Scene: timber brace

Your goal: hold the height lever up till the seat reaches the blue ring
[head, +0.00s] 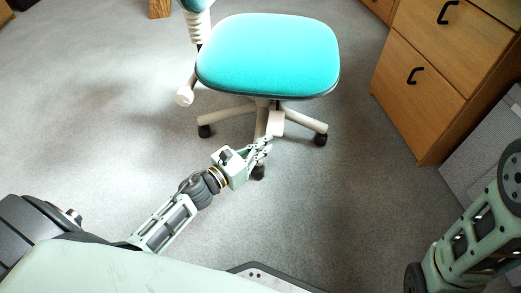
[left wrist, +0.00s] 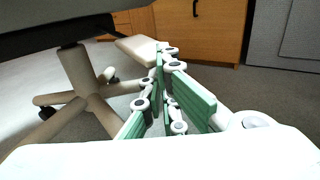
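The office chair has a turquoise seat (head: 268,55) on a pale five-legged base. A beige paddle-shaped lever (head: 277,123) shows below the seat's front edge, and it also shows in the left wrist view (left wrist: 137,47). My left gripper (head: 268,144) is just in front of and below the lever; its fingertips (left wrist: 166,56) appear close to the lever's end. A gap shows between the fingers, and I cannot tell whether they touch the lever. My right arm is at the right edge, its gripper out of view. I see no blue ring; the seat hides most of the column.
A wooden drawer cabinet (head: 428,70) stands to the right of the chair, with a grey panel (head: 490,145) beside it. The chair's castors (head: 320,139) rest on grey carpet (head: 90,110). The floor to the left is clear.

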